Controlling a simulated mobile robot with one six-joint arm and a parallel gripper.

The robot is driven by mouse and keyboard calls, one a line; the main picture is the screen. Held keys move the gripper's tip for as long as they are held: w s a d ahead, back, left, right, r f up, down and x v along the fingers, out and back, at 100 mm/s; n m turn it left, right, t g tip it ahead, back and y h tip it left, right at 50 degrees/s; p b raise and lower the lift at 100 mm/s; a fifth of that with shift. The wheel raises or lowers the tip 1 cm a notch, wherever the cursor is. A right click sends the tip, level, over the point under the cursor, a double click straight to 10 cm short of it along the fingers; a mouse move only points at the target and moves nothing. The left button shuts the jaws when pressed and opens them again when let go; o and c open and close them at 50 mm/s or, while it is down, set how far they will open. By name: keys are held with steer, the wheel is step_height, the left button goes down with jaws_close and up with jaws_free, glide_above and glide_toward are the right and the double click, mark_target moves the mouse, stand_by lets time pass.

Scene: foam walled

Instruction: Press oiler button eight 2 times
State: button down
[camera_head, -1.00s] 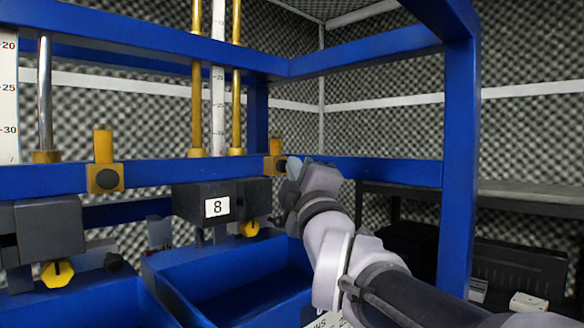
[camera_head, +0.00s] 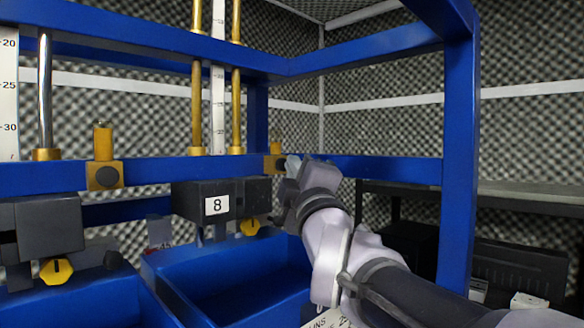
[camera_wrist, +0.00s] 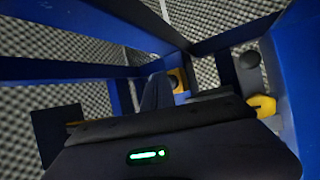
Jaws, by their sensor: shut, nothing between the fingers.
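A brass oiler block (camera_head: 271,163) sits on the blue rail above and to the right of the box labelled 8 (camera_head: 217,206). Its front is partly hidden by my gripper in the head view. In the wrist view a yellow block (camera_wrist: 182,82) with a dark round button (camera_wrist: 173,82) shows just right of my fingers. My gripper (camera_head: 291,167) is shut and empty, its tips close to the right side of the block. In the wrist view my gripper (camera_wrist: 157,82) points towards the rail. I cannot tell whether the tips touch the button.
Another brass oiler block (camera_head: 105,175) with a dark button sits further left on the blue rail (camera_head: 150,172). A blue bin (camera_head: 230,283) and yellow knobs (camera_head: 250,226) lie below. A blue post (camera_head: 459,170) stands on the right, with a dark shelf (camera_head: 530,192) behind it.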

steer(key=shift+s+d+b, duration=0.35)
steer(key=shift+s+d, duration=0.15)
steer(key=shift+f, duration=0.1)
steer(key=s+d+b, duration=0.2)
steer(key=s+d, duration=0.1)
steer(key=shift+s+d, duration=0.25)
stand_by(0.7)
